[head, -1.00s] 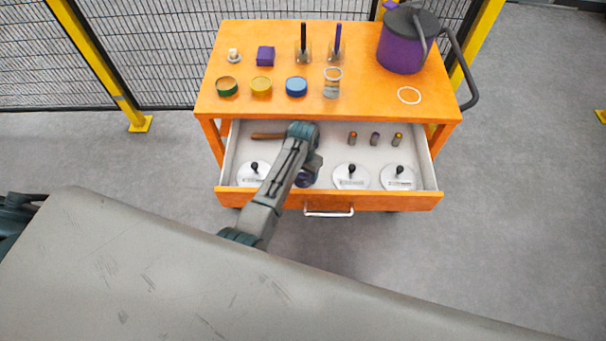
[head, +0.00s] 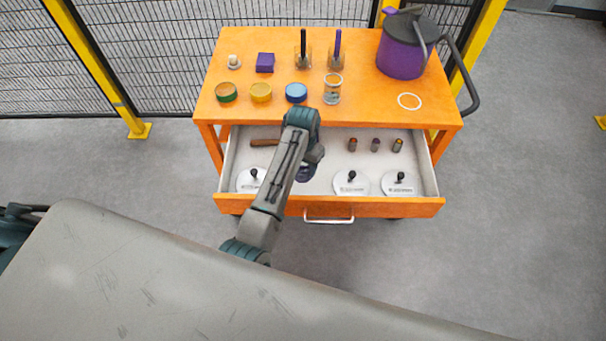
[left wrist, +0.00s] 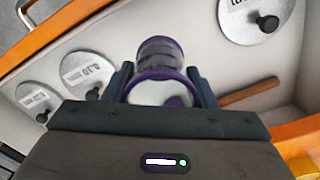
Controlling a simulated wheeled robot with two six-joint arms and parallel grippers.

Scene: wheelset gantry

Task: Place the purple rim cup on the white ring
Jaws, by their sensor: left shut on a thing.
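The purple rim cup (left wrist: 158,52) shows in the left wrist view between the two fingers of my left gripper (left wrist: 163,84), which is shut on it. In the head view my left gripper (head: 311,160) is over the open drawer, and the cup (head: 306,174) shows only as a dark purple shape below it, mostly hidden by the arm. The white ring (head: 400,98) lies flat on the right of the orange cart top, below the purple jug. It is bare. My right gripper is not in view.
The drawer (head: 230,170) holds several round lids with black knobs, a brown stick (head: 264,142) and small cylinders. The cart top between glass and ring is clear.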

